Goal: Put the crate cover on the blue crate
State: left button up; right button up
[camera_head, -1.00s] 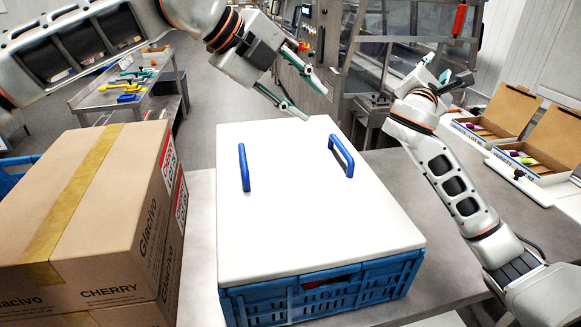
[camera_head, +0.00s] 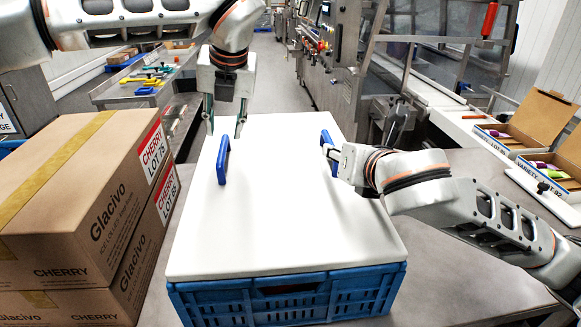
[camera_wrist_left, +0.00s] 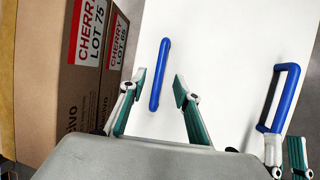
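The white crate cover (camera_head: 285,215) lies flat over the blue crate (camera_head: 290,300), with its front edge along the crate's front rim. It has a blue left handle (camera_head: 223,162) and a blue right handle (camera_head: 328,150). My left gripper (camera_head: 225,128) is open, pointing down just above the left handle. In the left wrist view its fingers (camera_wrist_left: 159,82) are apart on either side of that handle. My right gripper (camera_head: 332,153) is beside the right handle. Its fingers (camera_wrist_left: 285,155) look parted in the left wrist view, near the handle's lower end. The crate's inside is mostly hidden.
Stacked cardboard boxes (camera_head: 75,205) stand close on the left. The grey table (camera_head: 440,270) is clear at the right front. Open variety boxes (camera_head: 530,125) sit on a bench at the right. A side table with tools (camera_head: 140,85) and machinery (camera_head: 350,60) stand behind.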

aim_at(223, 144)
pick_arm(q)
jog(key=shift+s, duration=0.1)
pick_arm(e)
jog(key=shift+a, duration=0.1)
